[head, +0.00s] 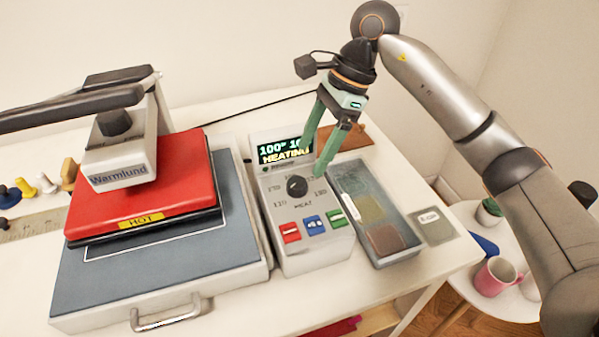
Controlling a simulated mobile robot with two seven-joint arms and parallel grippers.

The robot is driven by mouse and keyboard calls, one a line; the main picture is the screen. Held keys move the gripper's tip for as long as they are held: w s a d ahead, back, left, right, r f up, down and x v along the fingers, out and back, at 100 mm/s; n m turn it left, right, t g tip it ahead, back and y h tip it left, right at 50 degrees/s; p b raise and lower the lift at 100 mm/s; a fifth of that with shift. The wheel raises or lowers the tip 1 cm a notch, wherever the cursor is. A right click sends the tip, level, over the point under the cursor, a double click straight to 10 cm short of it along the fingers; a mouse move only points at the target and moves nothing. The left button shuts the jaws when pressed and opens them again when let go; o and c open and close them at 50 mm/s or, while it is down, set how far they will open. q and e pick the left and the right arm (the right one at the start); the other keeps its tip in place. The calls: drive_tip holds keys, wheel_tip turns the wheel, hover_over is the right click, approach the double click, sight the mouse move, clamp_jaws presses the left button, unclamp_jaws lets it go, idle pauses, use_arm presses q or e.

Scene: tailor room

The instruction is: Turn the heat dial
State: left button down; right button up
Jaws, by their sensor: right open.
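The heat dial (297,187) is a black round knob on the sloped face of the grey control box (318,257), above the word HEAT and ringed by small numbers. The box's screen (284,150) shows "100°", part of a second number and "HEATING"; a gripper finger covers its right edge. My right gripper (313,162) has green fingers and reaches down from the upper right. It is open and empty, with its fingertips above and slightly right of the dial, apparently apart from it. My left gripper is not in view.
The heat press with its red plate (150,190), marked HOT, stands left of the box. A tray of swatches (345,184) sits close on the right, with a small grey-green square (433,227) beyond. A pink mug (493,277) stands on a side table.

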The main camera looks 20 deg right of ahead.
sight(298, 182)
drive_tip(key=x, duration=0.7)
drive_tip(key=shift+w+r+p, duration=0.1)
drive_tip(key=shift+p, duration=0.2)
clamp_jaws()
